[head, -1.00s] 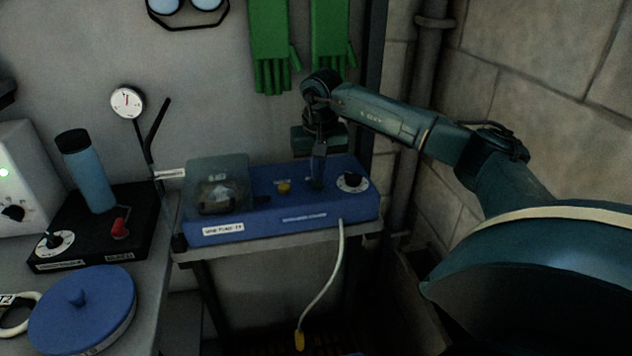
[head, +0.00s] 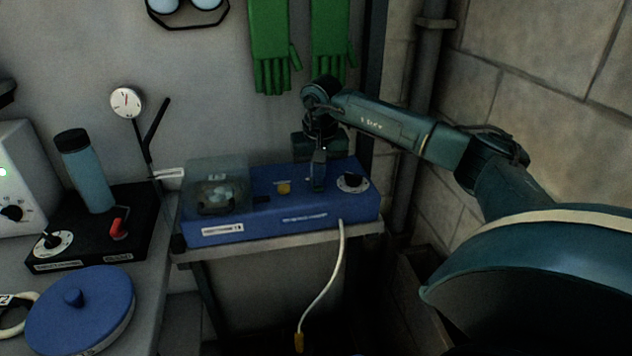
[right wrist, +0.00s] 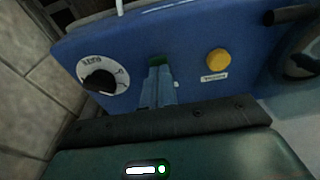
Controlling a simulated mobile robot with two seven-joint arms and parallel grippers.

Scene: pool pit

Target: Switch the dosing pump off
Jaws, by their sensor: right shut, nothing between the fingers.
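The dosing pump (head: 265,222) is a blue box on a small stand, with a clear cover (head: 217,183) at its left end. Its top carries a yellow button (head: 284,188) and a white dial with a black knob (head: 352,181). My right gripper (head: 318,184) points down at the panel between these two, shut and empty. In the right wrist view its fingertips (right wrist: 158,72) are at or just above the panel. My left gripper is not in view.
A bench on the left holds a black stirrer-like box (head: 132,210), a blue bottle (head: 88,172) and a blue round lid (head: 80,308). A white cable (head: 330,270) hangs from the pump's front. Green gloves (head: 270,50) hang behind; a block wall (head: 540,80) stands right.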

